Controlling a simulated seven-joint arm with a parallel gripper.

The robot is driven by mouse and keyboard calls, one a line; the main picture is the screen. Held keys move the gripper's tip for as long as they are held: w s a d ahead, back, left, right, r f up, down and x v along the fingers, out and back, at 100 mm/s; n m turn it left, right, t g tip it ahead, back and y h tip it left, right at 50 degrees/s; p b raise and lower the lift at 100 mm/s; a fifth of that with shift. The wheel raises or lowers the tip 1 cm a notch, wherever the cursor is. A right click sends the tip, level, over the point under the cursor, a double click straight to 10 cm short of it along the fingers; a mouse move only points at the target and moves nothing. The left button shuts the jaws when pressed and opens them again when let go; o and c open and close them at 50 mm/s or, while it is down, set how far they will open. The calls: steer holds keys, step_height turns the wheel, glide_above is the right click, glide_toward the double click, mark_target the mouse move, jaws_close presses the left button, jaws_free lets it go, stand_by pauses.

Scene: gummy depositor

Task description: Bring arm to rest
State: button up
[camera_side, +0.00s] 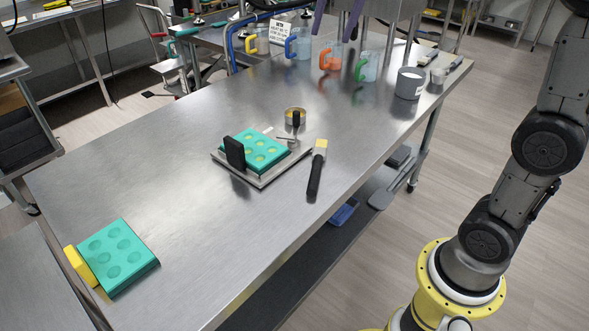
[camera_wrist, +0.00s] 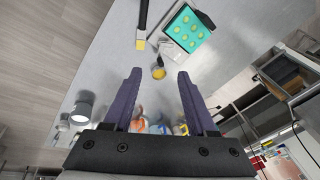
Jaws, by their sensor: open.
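My gripper (camera_wrist: 158,73) is open and empty in the wrist view, with its two dark purple fingers spread wide. In the side view its fingers (camera_side: 334,28) show at the top edge, high above the far part of the steel table (camera_side: 180,160). The fingers touch nothing that I can see. My arm's lower links stand at the right of the side view, and its upper part is out of frame.
A teal mold (camera_side: 265,148) lies on a metal tray (camera_side: 262,182) mid-table, with a spatula (camera_side: 316,172) beside it. Another teal mold (camera_side: 118,257) lies front left. Several handled jugs (camera_side: 330,57) and a grey pot (camera_side: 409,84) stand at the back. Left-middle table is clear.

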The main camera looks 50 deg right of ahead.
steer(key=s+a+f+n+t, duration=0.1)
steer(key=s+a+f+n, duration=0.2)
steer(key=s, duration=0.6)
steer(key=s+a+f+n+t, duration=0.1)
steer(key=s+f+n, duration=0.4)
steer(key=s, duration=0.5)
step_height(320, 180, down, 8)
steer(key=s+n, duration=0.2)
steer(key=n, duration=0.1)
